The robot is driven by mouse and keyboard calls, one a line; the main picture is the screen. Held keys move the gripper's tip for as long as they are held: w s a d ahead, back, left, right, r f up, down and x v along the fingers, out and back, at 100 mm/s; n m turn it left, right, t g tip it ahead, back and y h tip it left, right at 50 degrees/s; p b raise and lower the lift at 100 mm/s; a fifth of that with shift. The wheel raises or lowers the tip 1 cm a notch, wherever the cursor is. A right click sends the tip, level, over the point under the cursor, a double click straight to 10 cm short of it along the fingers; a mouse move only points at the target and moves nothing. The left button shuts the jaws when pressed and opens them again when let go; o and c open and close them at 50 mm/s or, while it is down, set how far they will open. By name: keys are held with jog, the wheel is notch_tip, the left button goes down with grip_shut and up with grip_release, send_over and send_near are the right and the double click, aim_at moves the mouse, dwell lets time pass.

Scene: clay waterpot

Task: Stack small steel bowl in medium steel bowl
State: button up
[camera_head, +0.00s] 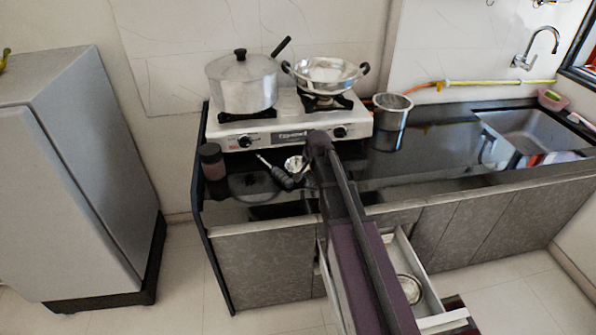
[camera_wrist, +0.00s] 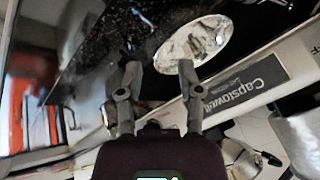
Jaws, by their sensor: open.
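A shiny steel bowl (camera_head: 294,163) sits on the black counter in front of the stove; in the wrist view it is the bright oval (camera_wrist: 195,45). My gripper (camera_wrist: 158,70) is open, with one fingertip overlapping the bowl's near rim in the picture; I cannot tell whether they touch. The other finger is over dark counter, outside the bowl, and nothing is held. Another steel bowl (camera_head: 410,288) lies in the open drawer, partly hidden by my arm. Which bowl is small or medium is unclear.
The white stove (camera_head: 225,137) stands behind the bowl, with a lidded pot (camera_head: 243,85) and a two-handled pan (camera_head: 325,75). A dark jar (camera_head: 212,160) is at left, a steel tumbler (camera_head: 392,112) at right. The open drawer (camera_head: 425,290) juts out below. Counter toward the sink is clear.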

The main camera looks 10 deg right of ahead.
aim_at(307, 171)
jog(key=shift+b+x, duration=2.15)
jog(key=shift+x, duration=0.4)
jog(key=shift+d, duration=0.1)
grip_shut()
